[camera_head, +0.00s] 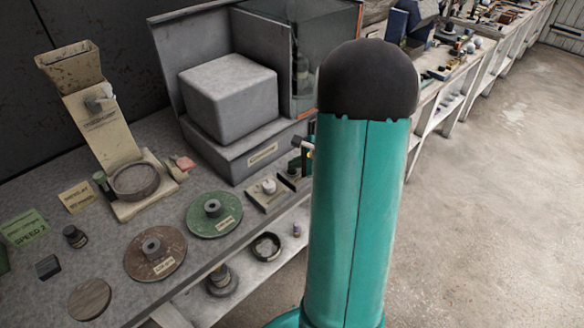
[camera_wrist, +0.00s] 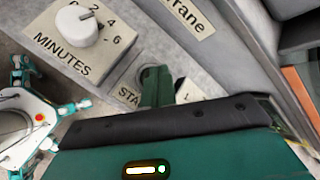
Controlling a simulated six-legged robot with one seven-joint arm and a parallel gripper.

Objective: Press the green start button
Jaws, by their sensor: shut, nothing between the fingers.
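My gripper (camera_wrist: 158,88) shows in the wrist view as dark green fingers, shut and empty. The fingertips are over a small grey panel whose label (camera_wrist: 129,97) reads "STA", with the rest covered. A dark round edge (camera_wrist: 147,72) shows just behind the fingers; it may be part of the start button's mount. The button's green face cannot be told apart from the fingers, and I cannot tell if they touch it. In the head view the panel is partly hidden by my teal arm.
A minutes dial with a white knob (camera_wrist: 77,26) is left of the fingers; it also shows in the head view (camera_head: 267,187). A grey machine (camera_head: 232,110) stands behind. Green (camera_head: 214,214) and brown (camera_head: 155,252) discs lie on the bench. Open floor (camera_head: 500,200) is at right.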

